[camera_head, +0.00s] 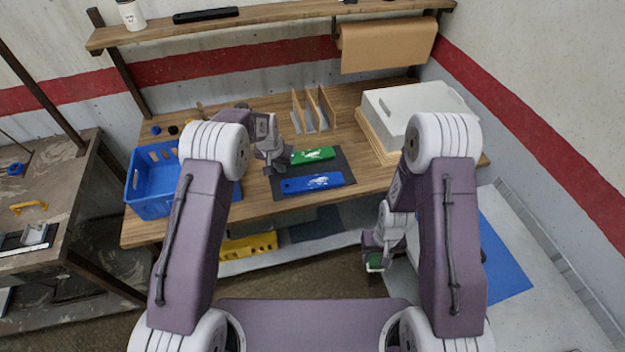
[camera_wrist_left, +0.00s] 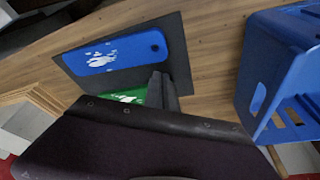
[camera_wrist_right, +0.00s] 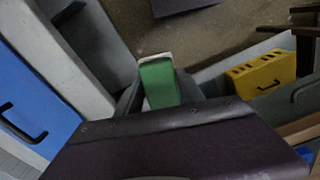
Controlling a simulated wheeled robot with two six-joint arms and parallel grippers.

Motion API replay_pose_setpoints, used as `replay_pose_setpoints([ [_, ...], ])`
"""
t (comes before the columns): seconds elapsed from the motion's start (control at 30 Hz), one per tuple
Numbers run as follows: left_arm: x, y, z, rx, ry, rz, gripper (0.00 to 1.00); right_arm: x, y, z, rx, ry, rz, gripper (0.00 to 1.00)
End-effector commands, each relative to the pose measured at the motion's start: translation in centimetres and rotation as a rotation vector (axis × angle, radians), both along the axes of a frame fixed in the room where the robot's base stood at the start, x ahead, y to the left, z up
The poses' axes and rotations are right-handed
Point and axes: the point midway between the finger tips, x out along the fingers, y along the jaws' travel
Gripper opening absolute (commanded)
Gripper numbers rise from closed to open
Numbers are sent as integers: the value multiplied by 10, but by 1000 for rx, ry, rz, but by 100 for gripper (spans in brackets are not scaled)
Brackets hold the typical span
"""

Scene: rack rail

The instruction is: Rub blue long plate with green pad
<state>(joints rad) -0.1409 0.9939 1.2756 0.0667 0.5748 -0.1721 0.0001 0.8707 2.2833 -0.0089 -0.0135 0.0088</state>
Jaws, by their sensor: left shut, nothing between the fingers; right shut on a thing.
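The blue long plate (camera_head: 312,182) lies on a dark mat (camera_head: 341,166) on the wooden table, with white marks on top. It also shows in the left wrist view (camera_wrist_left: 115,52). A green plate (camera_head: 313,155) lies behind it on the mat, partly hidden in the left wrist view. My left gripper (camera_head: 277,166) is shut and empty, just above the mat's left edge. My right gripper (camera_head: 374,262) is shut on the green pad (camera_wrist_right: 159,82), which has a pale edge, and holds it in front of the table, below the tabletop.
A blue crate (camera_head: 150,185) stands at the table's left end. Wooden dividers (camera_head: 314,110) stand at the back, and a white-topped box (camera_head: 415,112) at the right. A yellow case (camera_head: 248,246) lies on the lower shelf. Table in front of the mat is clear.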

Motion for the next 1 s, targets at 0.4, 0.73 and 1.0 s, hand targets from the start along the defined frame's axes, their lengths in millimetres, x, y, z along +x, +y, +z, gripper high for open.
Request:
replay_pose_setpoints([
  [0.4, -1, 0, 11, 0, -1, 0, 0, 0, 0, 4, 0, 0, 0, 4],
  [0.73, -22, 6, 83, 0, -5, 0, 0, 0, 0, -12, 0, 0, 0, 4],
  [1.0, -34, 9, 121, 0, -1, 0, 0, 0, 0, -16, 0, 0, 0, 4],
])
